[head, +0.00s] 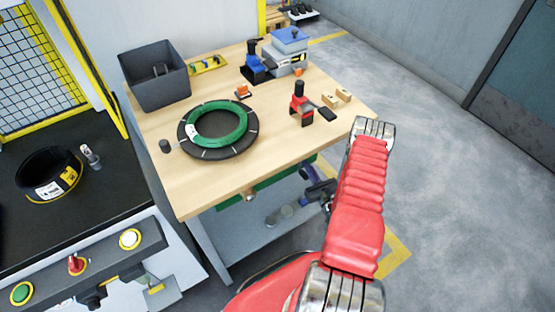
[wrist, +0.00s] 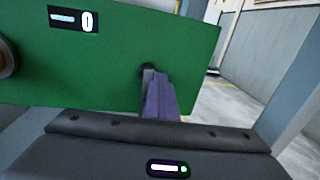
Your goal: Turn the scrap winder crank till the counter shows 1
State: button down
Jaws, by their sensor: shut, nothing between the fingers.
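The scrap winder shows as a green panel (wrist: 90,60) in the wrist view, with a counter (wrist: 74,19) reading 0. In the head view its green side (head: 275,183) hangs under the workbench's front edge. My gripper (wrist: 150,76) is shut, its blue-grey fingers close together in front of the green panel. A small dark part (wrist: 147,69) lies at the fingertips; I cannot tell whether they touch it or whether it belongs to the crank. A round brownish knob (wrist: 5,58) is cut by the wrist view's left edge. My gripper (head: 308,174) is partly hidden in the head view.
The workbench (head: 190,185) holds a green coil (head: 217,122) on a dark ring, a grey bin (head: 155,78), and several tools. A black machine table (head: 110,190) stands at left with another coil (head: 50,172). Open floor (head: 460,200) lies at right. A shelf (head: 250,240) is below the bench.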

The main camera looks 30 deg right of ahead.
jog(key=c, duration=2.4)
grip_release()
jog(key=shift+a+f+y, duration=0.2)
jog(key=shift+a+y, duration=0.1)
jog(key=shift+a, duration=0.8)
jog(key=shift+o, duration=1)
jog(key=shift+s, duration=0.55)
jog(key=o, duration=0.5)
jog(key=shift+s+d+r, duration=0.1)
jog(key=shift+s, duration=0.2)
jog(key=s, duration=0.7)
jog(key=shift+s+d+r, duration=0.1)
jog(key=shift+d, duration=0.3)
